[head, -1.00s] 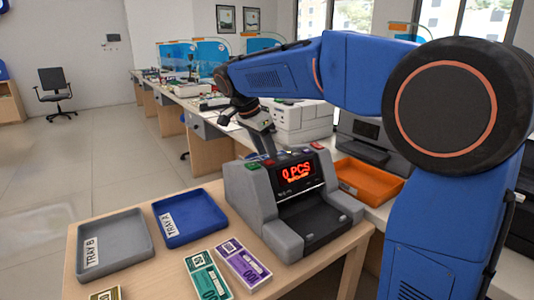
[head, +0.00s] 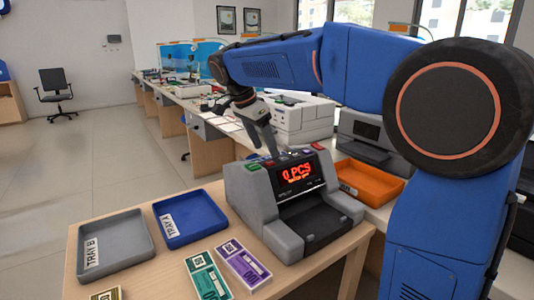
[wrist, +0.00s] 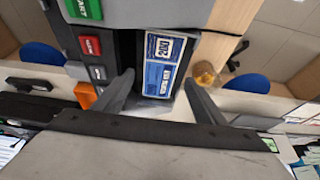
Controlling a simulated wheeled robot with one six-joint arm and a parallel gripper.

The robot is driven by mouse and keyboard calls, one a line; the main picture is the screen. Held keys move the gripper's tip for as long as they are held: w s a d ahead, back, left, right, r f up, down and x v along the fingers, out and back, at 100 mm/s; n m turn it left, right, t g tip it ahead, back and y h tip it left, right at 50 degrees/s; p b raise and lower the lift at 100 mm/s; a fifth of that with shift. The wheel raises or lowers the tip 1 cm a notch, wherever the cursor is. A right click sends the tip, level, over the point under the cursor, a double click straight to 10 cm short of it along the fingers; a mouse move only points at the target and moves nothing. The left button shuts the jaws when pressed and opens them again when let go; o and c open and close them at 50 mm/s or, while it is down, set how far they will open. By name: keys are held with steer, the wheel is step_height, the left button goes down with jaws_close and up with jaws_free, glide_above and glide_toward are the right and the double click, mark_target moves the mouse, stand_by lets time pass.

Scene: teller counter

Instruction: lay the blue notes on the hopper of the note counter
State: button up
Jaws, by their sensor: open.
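The note counter (head: 290,200) stands on the wooden desk, its red display reading 0 PCS. Its top buttons and dark hopper (wrist: 125,48) show in the wrist view. The blue notes (wrist: 163,65), a banded bundle with a white label, lie in the hopper area beside the button panel. They are hidden in the head view. My gripper (head: 268,145) is above the rear of the counter, pointing down. In the wrist view its two fingers (wrist: 159,82) are spread on either side of the blue notes, with visible gaps.
Blue tray A (head: 190,217) and grey tray B (head: 115,243) lie left of the counter. Green notes (head: 208,277) and purple notes (head: 242,263) lie in front of it. An orange tray (head: 368,181) and a printer (head: 362,140) are to the right.

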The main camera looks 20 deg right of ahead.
steer(key=v, duration=0.8)
steer(key=shift+r, duration=0.3)
steer(key=shift+s+a, duration=0.1)
